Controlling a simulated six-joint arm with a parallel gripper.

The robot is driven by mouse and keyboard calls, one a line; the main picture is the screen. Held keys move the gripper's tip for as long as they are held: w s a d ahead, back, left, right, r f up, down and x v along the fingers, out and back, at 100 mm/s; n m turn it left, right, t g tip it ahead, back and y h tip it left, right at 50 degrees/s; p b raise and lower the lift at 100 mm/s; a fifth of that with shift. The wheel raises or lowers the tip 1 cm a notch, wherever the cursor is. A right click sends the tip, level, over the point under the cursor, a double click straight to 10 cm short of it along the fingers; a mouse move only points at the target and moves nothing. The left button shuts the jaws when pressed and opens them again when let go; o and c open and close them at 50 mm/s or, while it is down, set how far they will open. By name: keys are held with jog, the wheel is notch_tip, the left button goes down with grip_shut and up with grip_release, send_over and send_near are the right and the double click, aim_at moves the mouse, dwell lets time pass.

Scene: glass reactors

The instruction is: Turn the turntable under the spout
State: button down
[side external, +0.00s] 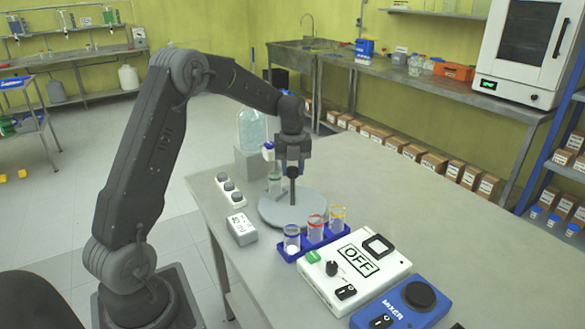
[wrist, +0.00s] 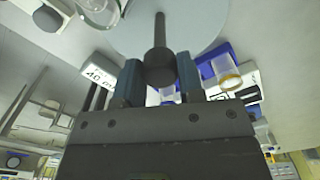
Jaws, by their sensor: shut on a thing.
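The turntable (side external: 305,213) is a flat light-grey disc on the bench; it also fills the top of the wrist view (wrist: 205,25). A dark upright peg (wrist: 158,50) stands on it. My gripper (side external: 292,172) points down over the disc and is shut on the peg, with the blue-grey fingers (wrist: 158,75) on either side of it. A clear glass vessel (side external: 275,183) stands on the disc, left of the peg in the side view. The white and blue spout (side external: 268,151) is above this vessel, beside a large clear bottle (side external: 252,128). My gripper partly hides the disc's far side.
A blue rack (side external: 318,242) with several ringed tubes stands in front of the disc. A small display box (side external: 242,228) and a white strip of knobs (side external: 230,190) are to the left. An OFF box (side external: 355,265) and a blue mixer (side external: 408,303) are nearer. The bench's right side is clear.

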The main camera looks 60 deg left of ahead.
jog(key=shift+m, duration=1.8)
jog(key=c, duration=0.7)
grip_release()
jog(key=shift+c, duration=0.2)
notch_tip(320, 180, up, 14)
